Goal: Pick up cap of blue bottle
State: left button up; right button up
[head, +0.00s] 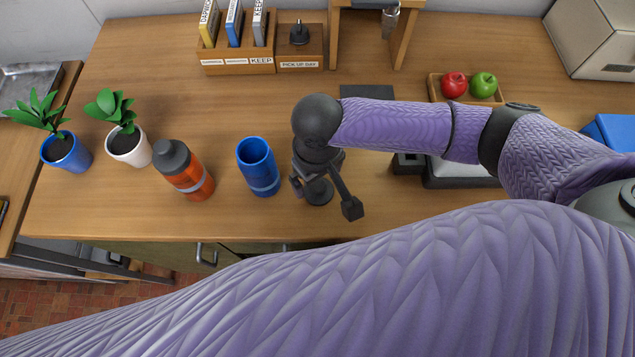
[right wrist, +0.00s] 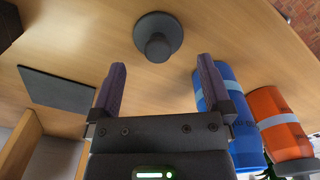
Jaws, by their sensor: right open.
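The blue bottle (head: 259,167) stands upright on the wooden table with its top open and uncapped; it also shows in the right wrist view (right wrist: 226,110). A dark grey cap (head: 317,193) lies on the table just right of the blue bottle, its wide rim down and narrower knob up. In the right wrist view the cap (right wrist: 157,40) is beyond the fingertips, roughly centred between them. My right gripper (head: 325,197) is open and empty, above the cap and apart from it; it also shows in the right wrist view (right wrist: 161,68). My left gripper is not seen.
An orange bottle (head: 186,172) with its grey cap on stands left of the blue bottle. Two potted plants, white (head: 129,146) and blue (head: 66,152), stand farther left. A dark flat pad (head: 367,91) and a fruit tray (head: 434,92) lie behind. The table's front edge is close.

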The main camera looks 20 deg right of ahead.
aim_at(319, 184)
notch_tip(319, 184, down, 4)
jog(key=shift+d+r+b, duration=0.1)
jog(key=shift+b, duration=0.45)
